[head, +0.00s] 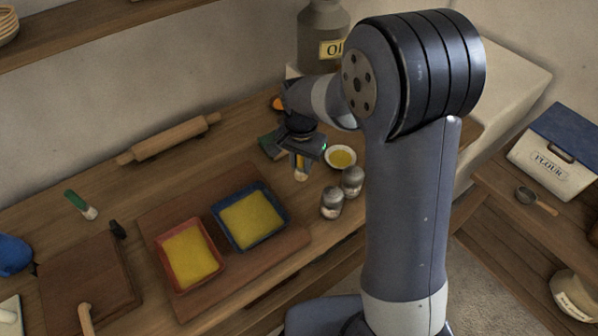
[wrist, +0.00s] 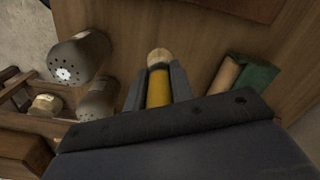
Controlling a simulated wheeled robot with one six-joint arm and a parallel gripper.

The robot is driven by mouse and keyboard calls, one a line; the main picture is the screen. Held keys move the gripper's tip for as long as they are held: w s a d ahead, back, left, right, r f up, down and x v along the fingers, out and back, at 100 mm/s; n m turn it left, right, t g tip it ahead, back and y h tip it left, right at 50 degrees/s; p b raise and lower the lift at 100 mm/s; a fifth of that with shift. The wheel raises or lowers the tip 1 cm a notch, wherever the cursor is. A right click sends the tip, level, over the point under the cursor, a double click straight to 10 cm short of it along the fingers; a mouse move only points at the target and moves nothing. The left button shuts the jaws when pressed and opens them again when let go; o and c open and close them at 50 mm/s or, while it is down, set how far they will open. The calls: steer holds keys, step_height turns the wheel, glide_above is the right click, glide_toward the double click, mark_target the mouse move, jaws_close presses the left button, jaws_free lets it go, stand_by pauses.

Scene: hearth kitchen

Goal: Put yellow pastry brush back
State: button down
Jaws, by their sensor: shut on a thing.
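My gripper (head: 302,158) is over the counter, to the left of a small white bowl of yellow liquid (head: 341,158). It is shut on the yellow pastry brush (head: 300,173). In the wrist view the yellow handle of the brush (wrist: 158,88) is between the two dark fingers, with its pale tip pointing away from my gripper. In the head view the pale tip points down. I cannot tell whether the tip touches the counter. My gripper hides part of the handle.
Two shakers (head: 332,203) stand at the bowl's front. A blue tray (head: 285,222) and a red tray (head: 222,268) hold yellow contents on a board. A green item (head: 270,146) lies behind my gripper. A rolling pin (head: 170,140) and a green-handled brush (head: 76,200) lie left.

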mark_target(301, 174)
steer(key=shift+f, duration=2.15)
steer(key=shift+f, duration=0.25)
steer(key=c, duration=1.2)
jaws_free()
steer(key=shift+r, duration=0.1)
steer(key=shift+c, duration=0.2)
step_height(301, 174, up, 12)
steer(key=shift+r, duration=0.2)
